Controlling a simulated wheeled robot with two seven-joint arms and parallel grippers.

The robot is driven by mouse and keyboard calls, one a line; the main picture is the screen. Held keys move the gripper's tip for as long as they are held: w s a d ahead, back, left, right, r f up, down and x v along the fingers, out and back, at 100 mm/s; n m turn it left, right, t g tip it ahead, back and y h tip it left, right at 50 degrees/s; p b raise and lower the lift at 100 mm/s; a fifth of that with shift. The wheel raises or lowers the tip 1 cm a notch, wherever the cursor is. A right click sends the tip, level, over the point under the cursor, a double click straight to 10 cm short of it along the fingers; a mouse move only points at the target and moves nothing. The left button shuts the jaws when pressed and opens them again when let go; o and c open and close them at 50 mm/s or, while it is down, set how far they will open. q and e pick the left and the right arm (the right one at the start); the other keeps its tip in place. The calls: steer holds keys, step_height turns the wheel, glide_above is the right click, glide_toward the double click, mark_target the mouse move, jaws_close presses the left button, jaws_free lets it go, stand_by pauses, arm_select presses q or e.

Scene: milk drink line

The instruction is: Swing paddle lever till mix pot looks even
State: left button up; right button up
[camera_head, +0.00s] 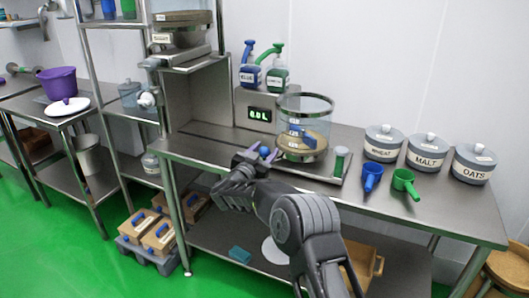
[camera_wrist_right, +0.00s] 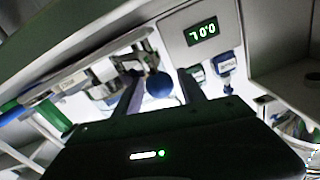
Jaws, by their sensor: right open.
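The mix pot (camera_head: 303,125) is a clear glass cylinder on a steel plate on the bench, with a tan layer low inside and a blue part in it. My right gripper (camera_head: 264,152) is open just left of the pot's base, above the bench's front part. In the right wrist view a blue ball knob (camera_wrist_right: 159,85), apparently the paddle lever's, shows between the open fingers (camera_wrist_right: 162,90). I cannot tell whether the fingers touch it. How evenly the pot is mixed is too small to judge. My left gripper is not in view.
A display box (camera_head: 259,113) reading 0.0 L stands behind the pot, with blue and green pump bottles on it. A blue scoop (camera_head: 372,177), a green scoop (camera_head: 404,181) and lidded tins, including malt (camera_head: 427,152) and oats (camera_head: 474,164), stand to the right. Bench front right is clear.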

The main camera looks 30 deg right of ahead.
mark_target(262, 155)
steer(key=shift+o, duration=0.5)
steer(key=b+v, duration=0.1)
steer(key=v, duration=0.7)
steer(key=shift+d+f, duration=0.1)
steer(key=shift+f, duration=0.05)
